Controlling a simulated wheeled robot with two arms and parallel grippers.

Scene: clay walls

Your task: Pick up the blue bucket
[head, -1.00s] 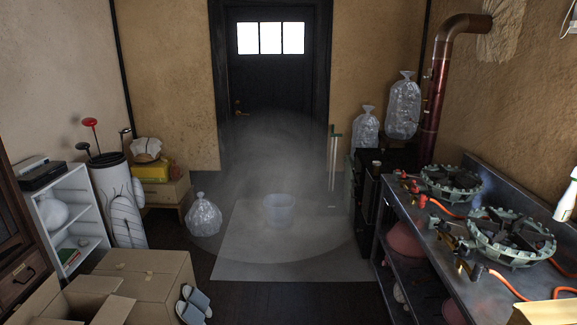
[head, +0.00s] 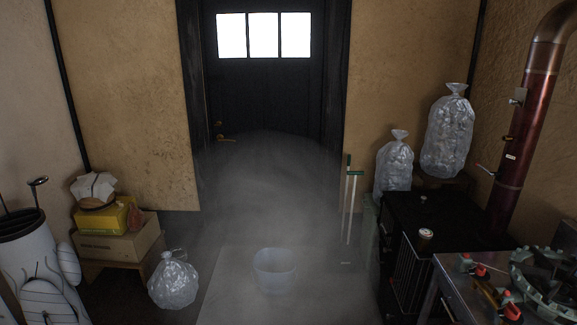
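A pale, translucent bluish bucket (head: 275,272) stands upright on a light grey mat (head: 235,300) in front of the dark door, near the bottom middle of the head view. It looks empty, but haze over it makes the inside hard to make out. Neither of my grippers shows in the head view.
A full clear bag (head: 173,281) sits on the floor left of the mat. A black cabinet (head: 420,225) and metal counter (head: 455,290) bound the right. The floor around the bucket looks clear.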

